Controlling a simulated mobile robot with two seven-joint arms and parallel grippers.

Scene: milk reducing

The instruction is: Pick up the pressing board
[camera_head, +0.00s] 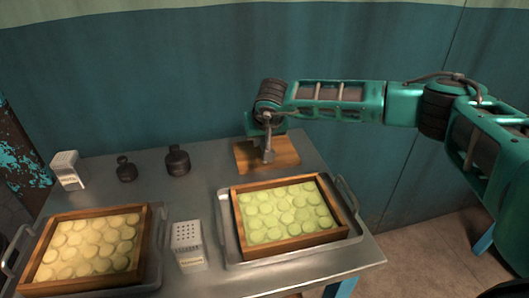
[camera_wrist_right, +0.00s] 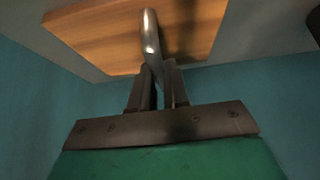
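The pressing board (camera_head: 284,153) is a flat wooden board with a metal handle, at the back right of the table. Whether it rests on the table or is slightly raised I cannot tell. My right gripper (camera_head: 268,128) is above it, at the handle. In the right wrist view the board (camera_wrist_right: 90,30) shows with its curved metal handle running between the fingers of my right gripper (camera_wrist_right: 159,66). The fingers are close together, one on each side of the handle, and look shut on it. My left gripper is not in view.
A tray (camera_head: 228,232) with a wooden frame (camera_head: 237,222) of pale green rounds stands in front of the board. Another wooden frame (camera_head: 143,240) of yellowish rounds is at front left. A grater-like box (camera_head: 187,245) stands between them. Two dark weights (camera_head: 177,160) (camera_head: 126,170) and a white box (camera_head: 67,170) stand behind.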

